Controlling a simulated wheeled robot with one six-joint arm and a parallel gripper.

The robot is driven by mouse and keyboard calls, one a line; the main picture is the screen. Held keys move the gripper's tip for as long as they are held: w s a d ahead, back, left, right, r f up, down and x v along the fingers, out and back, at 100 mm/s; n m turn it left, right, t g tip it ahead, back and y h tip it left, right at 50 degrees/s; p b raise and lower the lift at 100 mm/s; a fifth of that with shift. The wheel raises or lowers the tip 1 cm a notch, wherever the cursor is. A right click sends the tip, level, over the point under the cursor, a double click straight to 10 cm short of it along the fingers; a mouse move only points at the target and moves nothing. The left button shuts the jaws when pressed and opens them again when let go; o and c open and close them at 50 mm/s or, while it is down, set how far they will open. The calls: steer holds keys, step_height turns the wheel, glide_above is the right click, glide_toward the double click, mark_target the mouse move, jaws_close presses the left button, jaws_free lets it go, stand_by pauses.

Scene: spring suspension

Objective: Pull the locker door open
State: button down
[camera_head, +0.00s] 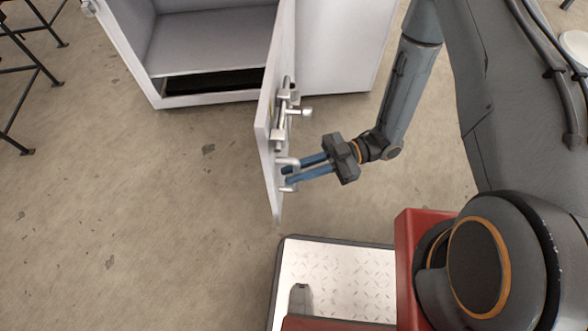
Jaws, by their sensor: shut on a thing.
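The locker (215,38) stands at the top of the head view, grey-white, with its inside partly visible. Its door (268,130) stands swung well out from the body and is seen nearly edge-on. A metal latch (281,118) and a pull handle (287,162) are on the door's right face. My gripper (289,175), with blue fingers, reaches in from the right and is shut on the handle near the door's free edge. The fingertips partly hide the handle.
The concrete floor left of the door (130,200) is clear. My own base with a metal plate is below the door. Black stool legs (25,70) stand at the far left. A pale round object (575,45) shows at the top right edge.

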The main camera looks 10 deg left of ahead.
steer(key=c, duration=2)
jaws_free()
steer(key=p+v, duration=0.1)
steer(key=v, duration=0.6)
steer(key=shift+w+d, duration=0.2)
steer(key=shift+d, duration=0.15)
steer(key=shift+f, duration=0.1)
